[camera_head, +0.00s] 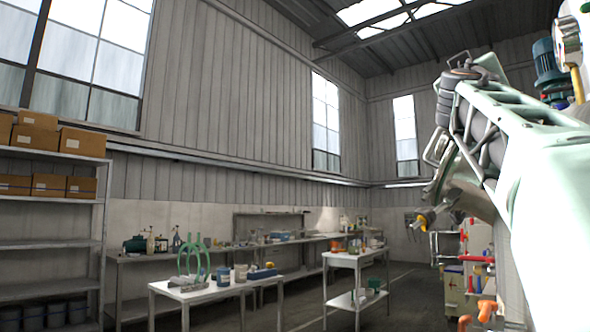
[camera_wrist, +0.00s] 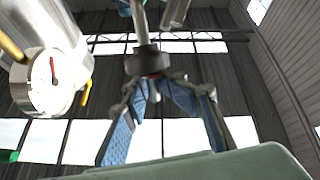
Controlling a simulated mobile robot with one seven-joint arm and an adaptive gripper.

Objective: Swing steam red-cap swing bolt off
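In the wrist view, my gripper (camera_wrist: 153,88) reaches upward with two blue-padded fingers. Their tips are apart, with a gap between them, and nothing is visibly clamped. Just beyond the tips is a dark round piece (camera_wrist: 145,60) on a metal rod. A small red patch (camera_wrist: 155,75) shows at its lower edge, between the fingertips. I cannot tell for sure whether this is the red-capped swing bolt, or whether the fingers touch it. In the head view, my arm fills the right side, and I cannot make out the fingers or the bolt there.
A round white gauge (camera_wrist: 45,82) with a red needle is close left of my gripper in the wrist view. Red-handled fittings (camera_head: 476,288) show below my arm. A white table (camera_head: 215,291), a small cart (camera_head: 355,259) and a shelf with boxes (camera_head: 50,163) stand farther left.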

